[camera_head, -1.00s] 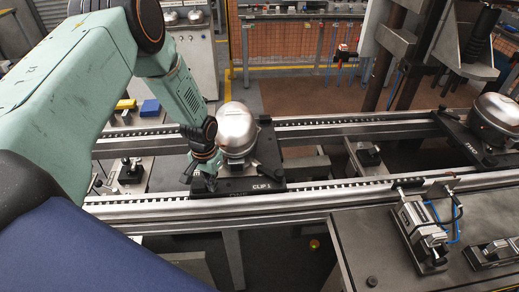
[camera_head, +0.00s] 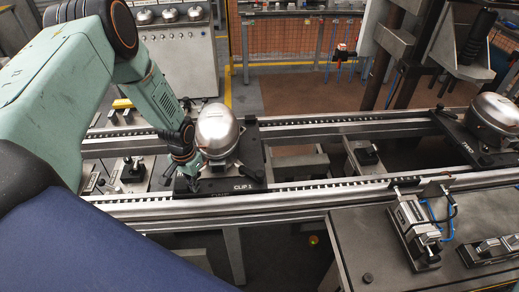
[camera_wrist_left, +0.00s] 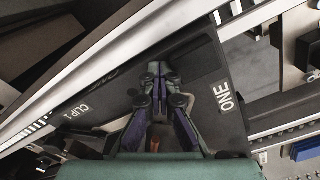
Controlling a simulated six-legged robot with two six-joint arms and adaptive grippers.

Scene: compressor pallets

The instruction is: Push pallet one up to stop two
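Pallet one (camera_head: 222,187) is a black plate marked CLIP 1, lying across the two rails with a shiny metal compressor (camera_head: 217,130) on it. In the left wrist view the plate (camera_wrist_left: 200,75) shows ONE and CLIP 1. My left gripper (camera_head: 192,180) points down at the pallet's left end; its fingers (camera_wrist_left: 158,80) are together over the plate. I cannot tell exactly where they touch it. Black-topped blocks stand between the rails at left (camera_head: 132,170) and middle (camera_head: 367,153); I cannot read which is stop two. My right gripper is out of view.
Pallet two (camera_head: 460,128), with its own compressor (camera_head: 494,115), sits on the rails at far right. The rails (camera_head: 345,185) between the pallets are clear. A table (camera_head: 365,225) with clamp devices (camera_head: 418,230) stands at front right.

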